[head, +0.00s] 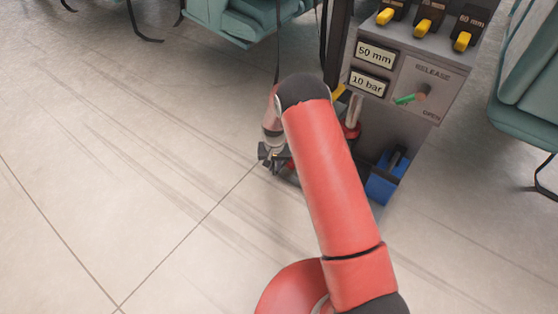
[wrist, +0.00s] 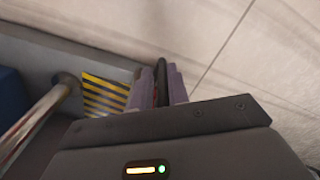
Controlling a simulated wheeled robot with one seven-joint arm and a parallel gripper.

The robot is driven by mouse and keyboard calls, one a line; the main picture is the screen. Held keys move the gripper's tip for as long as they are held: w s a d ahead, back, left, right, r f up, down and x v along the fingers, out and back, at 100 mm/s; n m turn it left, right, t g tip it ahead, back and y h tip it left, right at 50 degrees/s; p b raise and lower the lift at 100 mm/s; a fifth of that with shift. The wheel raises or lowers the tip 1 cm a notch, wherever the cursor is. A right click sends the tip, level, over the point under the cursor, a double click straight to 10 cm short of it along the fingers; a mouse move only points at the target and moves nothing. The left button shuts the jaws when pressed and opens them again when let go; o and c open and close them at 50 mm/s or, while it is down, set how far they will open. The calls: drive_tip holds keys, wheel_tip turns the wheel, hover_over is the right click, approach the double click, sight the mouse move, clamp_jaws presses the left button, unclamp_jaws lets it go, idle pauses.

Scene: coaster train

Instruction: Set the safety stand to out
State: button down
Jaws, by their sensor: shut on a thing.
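My gripper (head: 272,158) is low at the left foot of the grey machine, partly behind my own red arm. In the wrist view the two purple-grey fingers (wrist: 165,86) are shut on a narrow dark bar (wrist: 162,68), which I take to be the safety stand. Its end sticks out beyond the fingertips, and a little red shows between the fingers. Most of the stand is hidden by the fingers and the gripper body. A yellow-and-black striped patch (wrist: 104,94) lies on the machine's base just left of the fingers.
The machine's panel (head: 405,75) carries yellow levers, two readouts of 50 mm and 10 bar, and a green-handled release lever (head: 410,98). A metal rod (wrist: 40,120) and a blue box (head: 382,185) are close by. Teal seats (head: 245,22) stand behind. The floor at left is clear.

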drive_tip(key=s+a, duration=0.2)
drive_tip(key=a, duration=0.1)
drive_tip(key=shift+s+a, duration=0.1)
drive_tip(key=shift+s, duration=0.15)
drive_tip(key=c, duration=1.5)
unclamp_jaws()
drive_tip(key=shift+a, duration=0.1)
drive_tip(key=shift+d, duration=0.2)
wheel_tip(320, 180, up, 8)
drive_tip(key=shift+p, duration=0.3)
